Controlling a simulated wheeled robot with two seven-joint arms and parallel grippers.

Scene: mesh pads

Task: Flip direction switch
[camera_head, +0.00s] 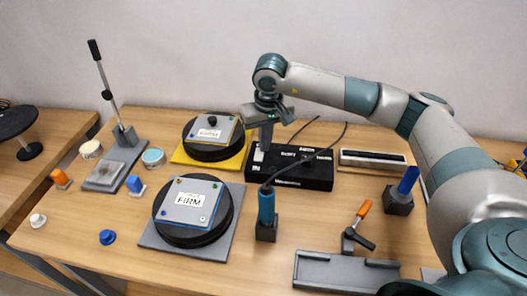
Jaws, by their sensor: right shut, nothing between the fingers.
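A black control box (306,172) with white lettering stands at the back middle of the table. A small pale switch (258,156) shows on its left end, above a label that reads like "IN". I cannot tell which way the switch is set. My right gripper (265,147) comes in from the right, points down over the left end of the box and is shut and empty. Its tips are at or just above the switch; I cannot tell whether they touch it. My left gripper is not in view.
Two round black pads with plates, one labelled FIRM (190,201), lie left of the box. A tall lever (103,77) stands at left, a grey tray (335,271) at front right.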

